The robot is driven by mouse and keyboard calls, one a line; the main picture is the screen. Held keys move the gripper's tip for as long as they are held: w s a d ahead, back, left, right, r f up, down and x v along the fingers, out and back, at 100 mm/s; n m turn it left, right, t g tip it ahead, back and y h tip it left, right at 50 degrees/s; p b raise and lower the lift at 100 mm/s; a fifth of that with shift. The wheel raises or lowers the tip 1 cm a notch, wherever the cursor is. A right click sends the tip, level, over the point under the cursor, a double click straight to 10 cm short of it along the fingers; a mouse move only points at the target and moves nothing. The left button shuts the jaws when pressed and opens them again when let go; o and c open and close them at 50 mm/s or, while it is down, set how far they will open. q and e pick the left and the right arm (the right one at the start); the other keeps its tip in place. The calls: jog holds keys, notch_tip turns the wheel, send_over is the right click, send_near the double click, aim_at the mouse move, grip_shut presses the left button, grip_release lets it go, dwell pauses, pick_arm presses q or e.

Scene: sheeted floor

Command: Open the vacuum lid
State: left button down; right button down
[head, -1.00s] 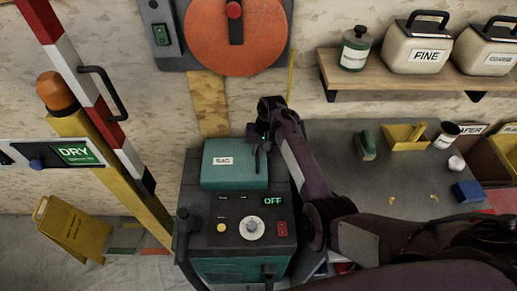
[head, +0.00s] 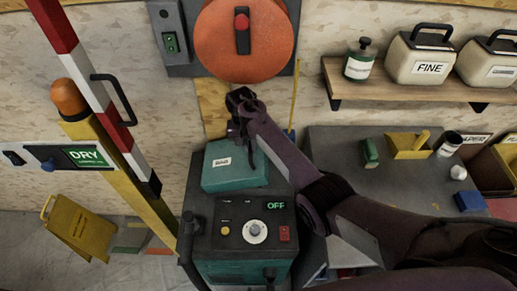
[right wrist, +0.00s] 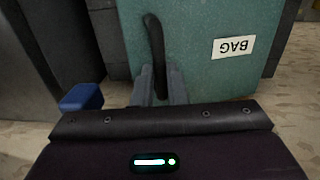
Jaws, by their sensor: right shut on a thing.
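The vacuum (head: 215,243) is a dark box with a control panel and a lit OFF display. Its teal lid (head: 222,178), labelled BAG, sits at the back of its top and looks tilted, skewed to the panel. The lid also fills the upper middle of the right wrist view (right wrist: 200,80). My right gripper (head: 240,132) is at the lid's far right part. In the right wrist view my right gripper (right wrist: 160,88) is shut on the lid's black handle (right wrist: 154,40). The lid's hinge is hidden. My left gripper is not in view.
A yellow post with an orange beacon (head: 68,98) and a striped barrier arm (head: 80,75) stand left. An orange disc (head: 243,55) hangs above the lid. A grey bench (head: 400,190) with several small items is right, below a shelf (head: 400,82). A yellow floor sign (head: 77,228) stands left.

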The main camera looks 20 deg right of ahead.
jog(key=w+a+r+b, duration=0.1)
jog(key=a+r, duration=0.3)
jog(key=a, duration=0.2)
jog(key=shift+w+a+h, duration=0.15)
jog(key=shift+w+h, duration=0.05)
jog(key=shift+h, duration=0.2)
